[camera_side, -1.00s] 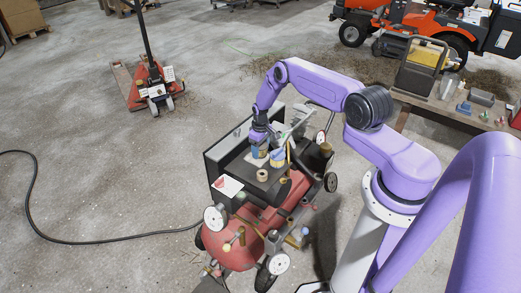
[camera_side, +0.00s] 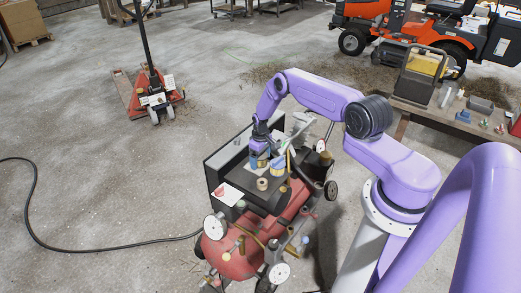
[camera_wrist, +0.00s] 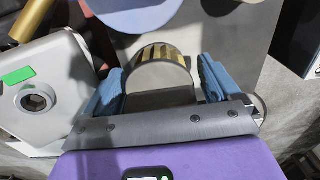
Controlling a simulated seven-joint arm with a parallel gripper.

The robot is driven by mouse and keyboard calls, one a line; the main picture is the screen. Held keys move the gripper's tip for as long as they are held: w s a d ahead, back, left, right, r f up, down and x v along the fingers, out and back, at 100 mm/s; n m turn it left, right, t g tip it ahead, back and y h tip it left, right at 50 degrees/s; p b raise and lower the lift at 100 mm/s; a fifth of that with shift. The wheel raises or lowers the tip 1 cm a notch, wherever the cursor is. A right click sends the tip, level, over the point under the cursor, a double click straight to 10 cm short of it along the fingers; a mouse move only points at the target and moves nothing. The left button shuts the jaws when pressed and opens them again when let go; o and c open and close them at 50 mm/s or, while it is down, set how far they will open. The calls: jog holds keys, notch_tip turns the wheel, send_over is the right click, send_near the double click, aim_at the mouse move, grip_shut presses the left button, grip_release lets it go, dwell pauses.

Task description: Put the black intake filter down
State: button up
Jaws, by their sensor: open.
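My gripper (camera_wrist: 160,88) is open, with one blue finger on each side of a short round part (camera_wrist: 160,58). This part has a grey face and a gold-and-dark banded side; I take it for the intake filter, though little of it looks black. The gaps to the fingers are narrow, and I cannot tell whether either touches it. In the side view my gripper (camera_side: 259,158) points down low over the dark top of the red machine (camera_side: 232,256). The part between the fingers is too small and hidden to make out there.
A tan ring (camera_side: 262,184) and a white sheet (camera_side: 229,192) lie near my gripper. A yellow-and-blue item (camera_side: 278,165) stands close beside it. A green-marked grey block (camera_wrist: 38,92) is left of the fingers in the wrist view. A hose (camera_side: 70,241) crosses the open floor.

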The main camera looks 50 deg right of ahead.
notch_tip(320, 180, up, 12)
jog(key=shift+f, duration=0.15)
jog(key=s+a+r+n, duration=0.3)
jog(key=a+r+n, duration=0.2)
jog(key=a+r, duration=1.4)
jog(key=s+a+r+n, duration=0.2)
jog(key=s+a+r, duration=0.4)
jog(key=s+a, duration=0.5)
jog(key=s+d+r+n, duration=0.1)
jog(key=s+r+n, duration=0.1)
jog(key=s, duration=0.9)
jog(key=s+d+r+n, duration=0.1)
jog(key=s+r+n, duration=0.2)
jog(key=s, duration=0.9)
jog(key=shift+n, duration=0.3)
